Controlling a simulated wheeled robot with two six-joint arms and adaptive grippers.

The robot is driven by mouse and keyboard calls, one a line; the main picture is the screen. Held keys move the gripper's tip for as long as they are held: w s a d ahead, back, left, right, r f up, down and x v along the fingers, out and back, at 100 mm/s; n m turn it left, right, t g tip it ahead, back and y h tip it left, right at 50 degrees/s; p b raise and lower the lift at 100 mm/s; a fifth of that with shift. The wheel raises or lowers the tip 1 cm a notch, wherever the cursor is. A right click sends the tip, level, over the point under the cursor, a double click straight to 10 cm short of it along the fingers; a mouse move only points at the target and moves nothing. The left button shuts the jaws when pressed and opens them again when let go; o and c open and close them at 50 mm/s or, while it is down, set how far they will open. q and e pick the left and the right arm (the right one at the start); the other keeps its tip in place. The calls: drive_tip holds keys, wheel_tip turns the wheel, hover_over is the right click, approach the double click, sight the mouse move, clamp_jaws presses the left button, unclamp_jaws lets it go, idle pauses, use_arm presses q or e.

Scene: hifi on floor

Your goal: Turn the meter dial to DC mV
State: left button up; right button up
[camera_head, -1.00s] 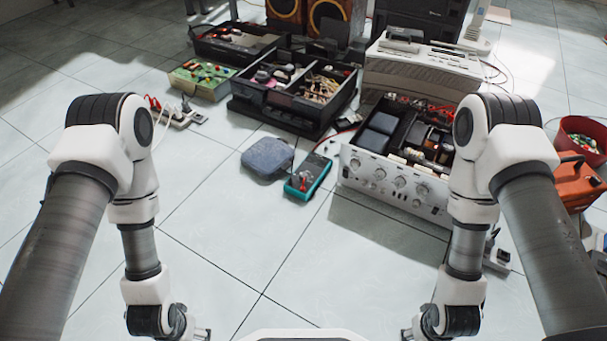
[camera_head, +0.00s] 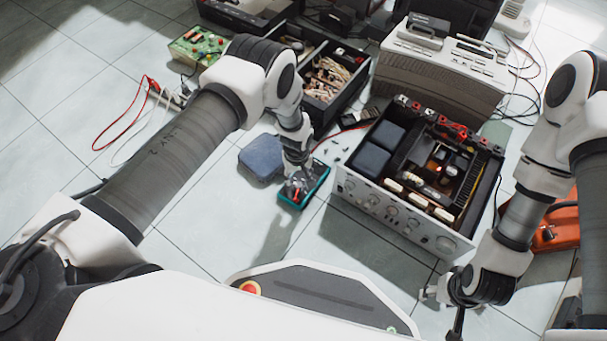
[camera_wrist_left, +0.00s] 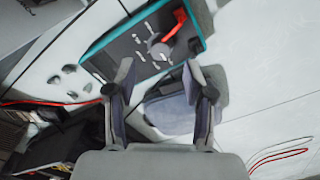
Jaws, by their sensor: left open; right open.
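The meter (camera_head: 320,176) is a teal-edged dark box lying on the tiled floor, left of the opened amplifier. In the left wrist view, the meter (camera_wrist_left: 116,50) shows a round grey dial (camera_wrist_left: 159,48) with pale marks around it and a red part beside it. The dial's setting is too small to read. My left gripper (camera_head: 299,192) is over the meter and hides much of it in the head view. In the wrist view, my left gripper (camera_wrist_left: 161,75) is open, fingers apart, with the dial just beyond the gap. My right gripper (camera_head: 432,291) is open and empty, low at the right.
The silver-fronted amplifier (camera_head: 392,212) stands close right of the meter. A blue-grey pouch (camera_head: 262,157) lies to its left. Part bins (camera_head: 330,105) and a beige device (camera_head: 440,62) stand behind. Floor in front of the meter is clear.

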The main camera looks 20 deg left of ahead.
sight(298, 185)
use_arm(q)
wheel_tip(298, 185, down, 5)
drive_tip(key=shift+f+b, duration=0.2)
drive_tip(key=shift+b, duration=0.85)
use_arm(e)
wheel_tip(298, 185, down, 3)
drive_tip(key=shift+w+r, duration=0.1)
use_arm(q)
drive_tip(key=shift+r, duration=0.1)
clamp_jaws()
